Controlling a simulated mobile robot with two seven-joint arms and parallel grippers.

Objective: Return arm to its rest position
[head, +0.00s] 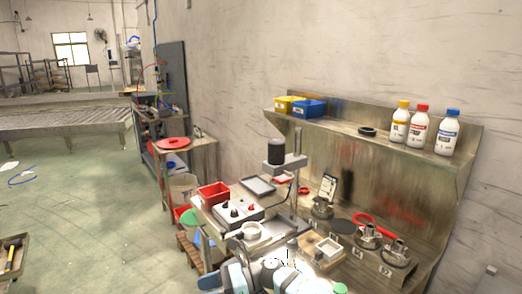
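Pale blue and white links of my own arm (262,279) show at the bottom middle edge, in front of the workbench. I cannot tell which arm they belong to. No gripper fingers can be made out there, and the rest of the arm is cut off by the frame's lower edge.
Close above the links stand a control box with knobs (236,212), a column with a dark motor head (277,152) and numbered metal fixtures (368,236). Bottles (401,124) and bins (309,108) stand on the shelf (340,121). The floor (85,200) at left is mostly open.

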